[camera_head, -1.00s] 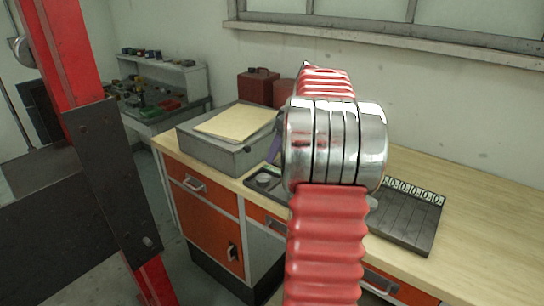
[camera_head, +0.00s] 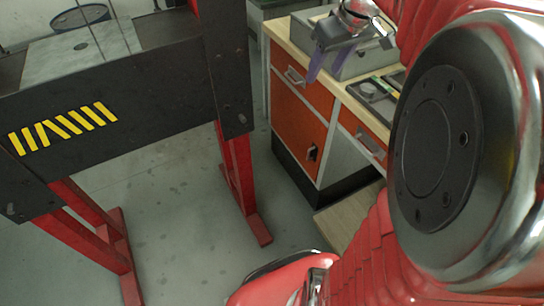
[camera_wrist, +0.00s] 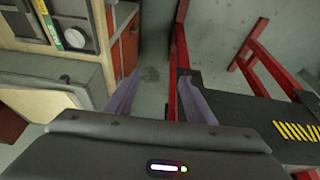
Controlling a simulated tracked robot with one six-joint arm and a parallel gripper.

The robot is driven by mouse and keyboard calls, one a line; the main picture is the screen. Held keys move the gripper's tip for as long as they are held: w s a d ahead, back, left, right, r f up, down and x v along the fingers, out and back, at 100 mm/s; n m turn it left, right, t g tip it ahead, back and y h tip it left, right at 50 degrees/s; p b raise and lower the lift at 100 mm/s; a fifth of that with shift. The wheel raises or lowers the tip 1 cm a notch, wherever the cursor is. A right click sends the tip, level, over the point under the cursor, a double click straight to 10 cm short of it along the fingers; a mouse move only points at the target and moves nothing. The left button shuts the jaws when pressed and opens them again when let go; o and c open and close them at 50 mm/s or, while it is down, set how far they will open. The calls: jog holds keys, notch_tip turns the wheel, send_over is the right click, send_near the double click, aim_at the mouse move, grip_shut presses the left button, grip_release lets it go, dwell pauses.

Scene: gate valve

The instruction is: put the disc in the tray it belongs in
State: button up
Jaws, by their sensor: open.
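My gripper (camera_head: 326,64) is open and empty, its purple fingers pointing down near the left end of the workbench. In the wrist view my gripper (camera_wrist: 157,98) has its fingers well apart over bare floor, between the bench and a red stand. A small round grey piece (camera_head: 369,87), which may be the disc, lies in a shallow dark tray (camera_head: 385,96) on the bench, right of the fingers and apart from them. The same grey piece (camera_wrist: 75,38) shows at the upper left in the wrist view. My arm hides the right part of the bench.
The workbench (camera_head: 300,34) has orange doors (camera_head: 300,126). A grey box (camera_head: 372,60) stands on it behind my gripper. A red and black frame (camera_head: 100,100) with yellow stripes stands to the left. The floor (camera_head: 185,190) between frame and bench is open.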

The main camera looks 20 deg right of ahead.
jog(key=s+a+f, duration=0.3)
jog(key=s+a, duration=0.4)
jog(key=a, duration=0.3)
jog(key=s+a+f+m+t, duration=0.1)
jog(key=s+a+f, duration=0.2)
jog(key=s+a, duration=0.5)
jog(key=shift+s+a, duration=0.2)
jog(key=shift+a, duration=1)
